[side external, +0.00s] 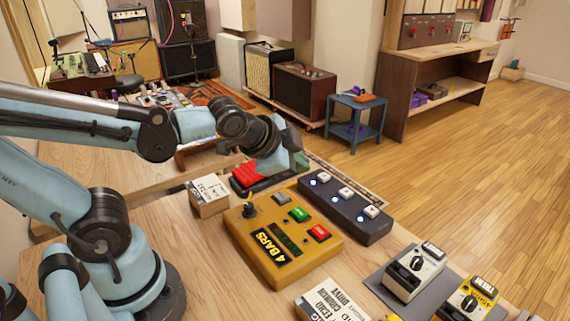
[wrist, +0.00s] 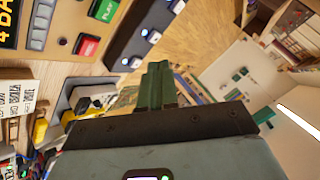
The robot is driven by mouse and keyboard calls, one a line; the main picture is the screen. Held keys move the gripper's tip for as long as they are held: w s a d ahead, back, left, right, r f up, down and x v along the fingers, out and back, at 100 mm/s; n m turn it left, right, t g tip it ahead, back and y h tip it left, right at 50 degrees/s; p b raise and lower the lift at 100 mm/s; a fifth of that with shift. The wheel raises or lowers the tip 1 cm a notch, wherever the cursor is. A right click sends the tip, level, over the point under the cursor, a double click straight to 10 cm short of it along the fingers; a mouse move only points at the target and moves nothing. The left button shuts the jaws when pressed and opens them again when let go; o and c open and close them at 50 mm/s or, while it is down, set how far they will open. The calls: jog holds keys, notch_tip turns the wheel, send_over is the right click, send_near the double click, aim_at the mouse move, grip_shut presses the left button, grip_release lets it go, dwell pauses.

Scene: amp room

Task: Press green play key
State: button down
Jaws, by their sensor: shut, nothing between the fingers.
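The green play key (side external: 299,214) sits on top of a yellow looper box (side external: 246,258) marked 4 BARS, between a grey key (side external: 282,198) and a red key (side external: 319,232). In the wrist view the green key (wrist: 104,9), lettered PLAY, is cut by the top edge, with the red key (wrist: 87,45) below it. My gripper (side external: 300,163) is beyond the box in the side view, above and apart from the green key. Its green fingers (wrist: 161,84) are together and empty in the wrist view.
A dark footswitch strip (side external: 344,207) with several white buttons lies right of the looper. A red pedal (side external: 250,174) and a small labelled box (side external: 208,196) stand behind it. White (side external: 407,270) and yellow (side external: 466,300) pedals stand at front right. Bare wood shows left of the looper.

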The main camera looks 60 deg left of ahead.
aim_at(296, 214)
jog(key=shift+f, duration=0.15)
jog(key=shift+f, duration=4.25)
jog(key=shift+f, duration=0.1)
jog(key=shift+f, duration=0.35)
jog(key=shift+r, duration=0.15)
jog(key=shift+r, duration=0.3)
jog(key=shift+r, duration=0.1)
jog(key=shift+r, duration=2.4)
